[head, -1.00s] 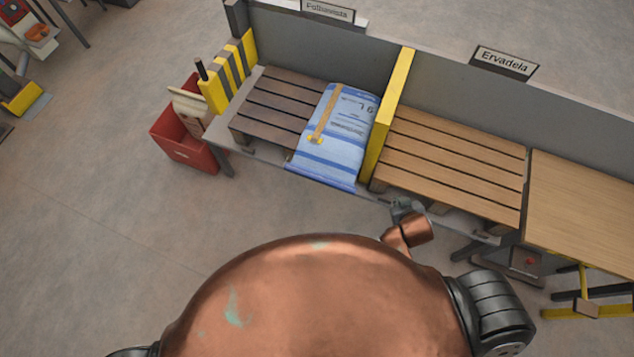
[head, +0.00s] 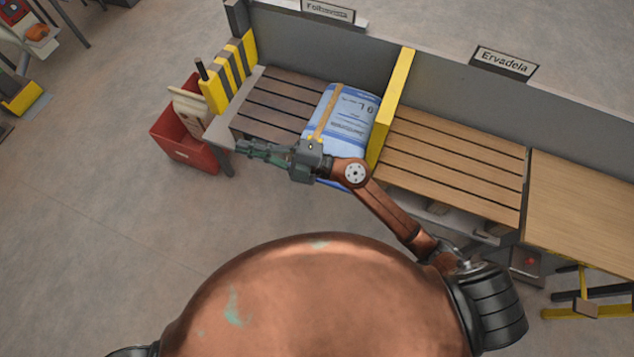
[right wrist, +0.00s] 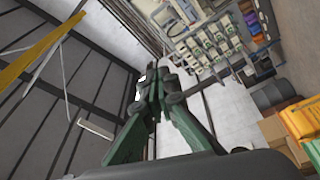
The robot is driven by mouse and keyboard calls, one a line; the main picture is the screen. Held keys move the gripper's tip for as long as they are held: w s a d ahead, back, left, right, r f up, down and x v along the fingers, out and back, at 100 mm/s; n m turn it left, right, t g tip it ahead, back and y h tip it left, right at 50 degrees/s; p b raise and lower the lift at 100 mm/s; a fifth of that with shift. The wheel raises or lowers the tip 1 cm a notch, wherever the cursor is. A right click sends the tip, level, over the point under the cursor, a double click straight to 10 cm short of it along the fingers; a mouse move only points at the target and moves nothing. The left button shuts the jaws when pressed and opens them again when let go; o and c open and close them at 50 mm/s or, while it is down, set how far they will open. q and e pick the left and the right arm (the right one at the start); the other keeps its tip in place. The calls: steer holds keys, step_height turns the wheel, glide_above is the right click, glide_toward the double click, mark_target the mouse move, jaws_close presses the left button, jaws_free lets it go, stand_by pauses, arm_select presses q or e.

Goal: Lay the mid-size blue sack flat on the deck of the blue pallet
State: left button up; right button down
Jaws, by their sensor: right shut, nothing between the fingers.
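A blue and white sack (head: 348,118) with a tan strap lies across the right part of a dark brown slatted deck (head: 270,105), close to a yellow divider. A strip of blue shows below my right forearm, near the deck's front edge; my arm hides most of that end. I see no deck that is clearly blue. My right gripper (head: 248,148) is shut and empty, in front of the deck's left front part, pointing left. It also shows in the right wrist view (right wrist: 153,85), where no sack is seen. My left gripper is not in view.
The yellow divider (head: 390,110) separates the dark deck from a lighter slatted deck (head: 450,160), which is empty. A grey back wall runs behind both.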

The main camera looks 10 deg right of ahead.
steer(key=s+a+f+n+g+h, duration=0.1)
steer(key=s+f+n+g+h, duration=0.2)
steer(key=f, duration=0.7)
steer(key=s+a+f+n+g+h, duration=0.1)
steer(key=f+n+g+h, duration=0.3)
steer(key=f, duration=0.6)
steer(key=w+d+f+m+h, duration=0.25)
steer(key=d+f+h, duration=0.3)
steer(key=d, duration=0.35)
steer(key=w+d+f+m+h, duration=0.1)
steer(key=w+d+f+h, duration=0.25)
steer(key=d+h, duration=0.4)
steer(key=w+d+f+y+b, duration=0.1)
steer(key=w+d+f+b, duration=0.1)
steer(key=f, duration=0.7)
steer(key=shift+w+d+f+g+y, duration=0.35)
steer(key=shift+w+d+g+y, duration=0.05)
steer(key=shift+d, duration=0.3)
